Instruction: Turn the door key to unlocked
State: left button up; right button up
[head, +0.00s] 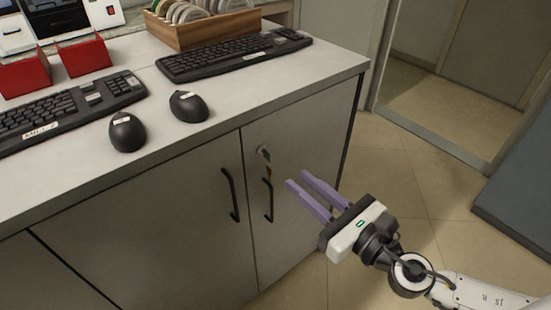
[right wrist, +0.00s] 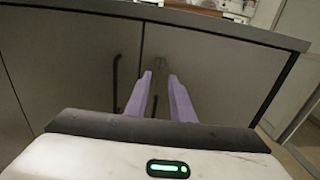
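The door key (head: 264,154) sits in a lock near the top of the right cabinet door (head: 300,145), above that door's black handle (head: 268,200). It is small, and I cannot tell which way it is turned. My right gripper (head: 297,179) is open and empty, with two purple fingers apart and pointing at the door, right of and below the key. In the right wrist view the lock (right wrist: 160,62) shows faintly just beyond the gap between the fingertips (right wrist: 160,76). My left gripper is not in view.
The left cabinet door (head: 180,220) has its own black handle (head: 231,195). The counter (head: 225,95) above holds keyboards, two mice (head: 127,132), red bins (head: 84,55) and a wooden rack (head: 200,32). Tiled floor (head: 400,170) is open to the right.

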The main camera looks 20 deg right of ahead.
jog(key=p+x, duration=0.2)
jog(key=x, duration=0.7)
jog(key=shift+w, duration=0.3)
jog(key=shift+f, duration=0.1)
grip_shut()
